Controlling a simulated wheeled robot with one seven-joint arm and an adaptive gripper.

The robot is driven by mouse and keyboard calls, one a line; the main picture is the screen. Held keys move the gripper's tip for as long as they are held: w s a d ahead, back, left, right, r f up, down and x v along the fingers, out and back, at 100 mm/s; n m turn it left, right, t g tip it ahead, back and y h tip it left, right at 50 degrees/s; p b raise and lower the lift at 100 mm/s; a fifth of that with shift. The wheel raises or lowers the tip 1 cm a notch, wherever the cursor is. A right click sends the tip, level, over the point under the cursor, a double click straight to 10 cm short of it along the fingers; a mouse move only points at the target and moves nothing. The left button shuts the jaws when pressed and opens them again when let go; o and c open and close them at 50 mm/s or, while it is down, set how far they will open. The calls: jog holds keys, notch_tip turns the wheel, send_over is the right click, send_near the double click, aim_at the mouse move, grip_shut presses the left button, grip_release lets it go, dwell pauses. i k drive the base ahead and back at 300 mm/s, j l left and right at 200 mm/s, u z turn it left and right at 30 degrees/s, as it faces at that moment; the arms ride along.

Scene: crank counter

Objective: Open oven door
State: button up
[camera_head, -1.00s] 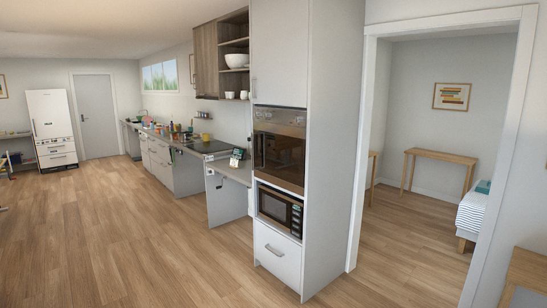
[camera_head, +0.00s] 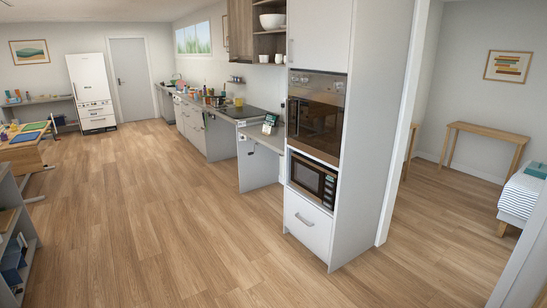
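The oven (camera_head: 316,114) is built into a tall white cabinet right of centre in the head view. It has a dark glass front with a brownish panel along its top. Its door looks shut, and a dark upright handle (camera_head: 294,117) shows near its left side. A microwave (camera_head: 313,179) sits in the same cabinet just below the oven. My gripper is not in the frame, so its state and its place relative to the oven do not show.
The wooden floor (camera_head: 185,230) in front of the cabinet is clear. A counter (camera_head: 240,114) with a hob runs back along the wall. A grey shelf (camera_head: 30,240) stands at the left edge, with a wooden table (camera_head: 22,155) behind it. A doorway opens at right.

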aim_at(315, 118)
jog(key=i+u, duration=0.1)
jog(key=i, duration=2.1)
jog(key=i+z, duration=0.15)
jog(key=i, duration=0.3)
jog(key=i+j+z, duration=0.15)
jog(key=i, duration=0.35)
jog(key=i+j+z, duration=0.15)
jog(key=i, duration=0.3)
jog(key=i+j+z, duration=0.15)
jog(key=i, duration=0.3)
jog(key=i+j+z, duration=0.15)
jog(key=i+j, duration=0.15)
jog(key=i, duration=0.1)
